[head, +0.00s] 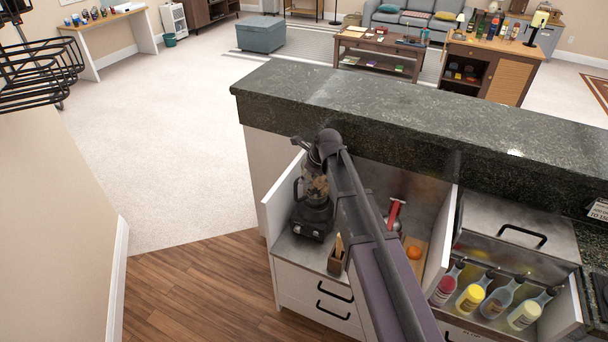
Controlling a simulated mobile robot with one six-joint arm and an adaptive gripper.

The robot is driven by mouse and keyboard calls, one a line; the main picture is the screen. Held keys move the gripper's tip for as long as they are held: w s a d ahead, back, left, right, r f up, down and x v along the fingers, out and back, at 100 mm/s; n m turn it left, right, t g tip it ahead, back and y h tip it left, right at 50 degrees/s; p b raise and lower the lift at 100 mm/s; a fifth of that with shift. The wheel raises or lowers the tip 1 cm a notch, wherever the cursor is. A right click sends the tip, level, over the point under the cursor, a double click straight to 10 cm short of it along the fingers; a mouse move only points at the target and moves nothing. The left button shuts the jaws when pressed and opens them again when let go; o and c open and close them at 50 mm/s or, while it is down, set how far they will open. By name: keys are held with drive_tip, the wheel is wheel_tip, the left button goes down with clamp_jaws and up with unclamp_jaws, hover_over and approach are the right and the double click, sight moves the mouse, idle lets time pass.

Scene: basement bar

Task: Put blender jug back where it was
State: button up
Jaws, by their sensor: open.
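The blender jug (317,188) is see-through with a dark handle on its left and brownish contents or reflections inside. It stands upright over the black blender base (311,220) on the grey counter, in the recess left of my arm. It looks to be on the base, but I cannot tell whether it is fully seated. My gripper (311,162) is open, just above the top of the jug. My wrist and arm hide part of the jug's upper right side, and I cannot tell whether the fingers touch it.
A wooden holder (337,260) stands right of the base. An orange (414,252) and a red-handled tool (395,214) lie right of my arm. The raised dark stone bar top (400,120) runs behind. White side panels (279,196) bound the recess. Several bottles (473,296) stand farther right.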

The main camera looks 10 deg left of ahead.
drive_tip(key=shift+p+v, duration=0.5)
drive_tip(key=shift+v, duration=0.3)
idle(0.4)
drive_tip(key=s+d+f+n+g+h, duration=0.1)
drive_tip(key=s+d+n+h, duration=0.3)
drive_tip(key=s+d+n, duration=1.8)
drive_tip(key=shift+s+d+f+n+g, duration=0.25)
drive_tip(key=shift+d+f+n+g, duration=0.1)
drive_tip(key=shift+d+n+g, duration=0.6)
drive_tip(key=shift+a, duration=0.2)
